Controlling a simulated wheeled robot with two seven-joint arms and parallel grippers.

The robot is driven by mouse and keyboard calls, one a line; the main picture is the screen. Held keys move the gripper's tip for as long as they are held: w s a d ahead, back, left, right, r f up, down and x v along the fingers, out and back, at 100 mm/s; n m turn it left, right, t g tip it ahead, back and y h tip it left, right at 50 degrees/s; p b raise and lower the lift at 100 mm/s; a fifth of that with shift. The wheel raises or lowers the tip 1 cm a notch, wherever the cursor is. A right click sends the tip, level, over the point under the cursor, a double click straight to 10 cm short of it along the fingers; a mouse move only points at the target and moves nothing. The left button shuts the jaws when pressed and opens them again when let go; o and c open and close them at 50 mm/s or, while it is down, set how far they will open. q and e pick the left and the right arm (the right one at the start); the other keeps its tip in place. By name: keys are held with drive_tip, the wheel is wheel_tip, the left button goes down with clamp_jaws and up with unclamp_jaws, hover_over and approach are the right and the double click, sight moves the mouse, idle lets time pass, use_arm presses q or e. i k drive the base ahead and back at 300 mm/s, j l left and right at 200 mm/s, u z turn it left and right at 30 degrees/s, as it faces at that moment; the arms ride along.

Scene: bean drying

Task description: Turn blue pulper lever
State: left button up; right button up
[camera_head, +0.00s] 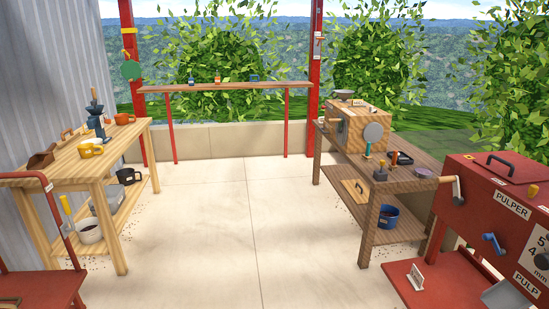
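The red pulper (480,215) stands at the lower right, with a "PULPER" label on its side facing me. Its blue lever (492,244) is on that side, below the label, and sits tilted. A grey crank with a light wooden handle (456,188) sticks out at the pulper's left corner. A dial with numbers and a "PULP" label are at the right picture edge. Neither of my grippers shows in the head view, so nothing is seen touching the lever.
A brown bench (401,185) with a wooden machine (357,127) stands behind the pulper. A light wooden table (85,163) with mugs is on the left. A red cart (25,285) is at the lower left. The tiled floor (225,220) between them is clear.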

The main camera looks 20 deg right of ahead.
sight(500, 252)
drive_tip(key=i+z, duration=0.15)
drive_tip(key=z, duration=0.25)
drive_tip(key=i+j+z, duration=0.1)
drive_tip(key=z, duration=0.3)
drive_tip(key=i+j+z, duration=0.1)
drive_tip(key=i+z, duration=0.15)
drive_tip(key=z, duration=0.15)
drive_tip(key=i+j+z, duration=0.15)
drive_tip(key=z, duration=0.2)
drive_tip(key=i+j+z, duration=0.1)
drive_tip(key=z, duration=0.3)
drive_tip(key=i+j+z, duration=0.15)
drive_tip(key=z, duration=0.25)
drive_tip(key=i+j+z, duration=0.15)
drive_tip(key=z, duration=0.25)
drive_tip(key=j+z, duration=0.4)
drive_tip(key=i+j+z, duration=0.15)
drive_tip(key=z, duration=0.15)
drive_tip(key=i+j+z, duration=0.15)
drive_tip(key=j+z, duration=0.15)
drive_tip(key=j, duration=0.1)
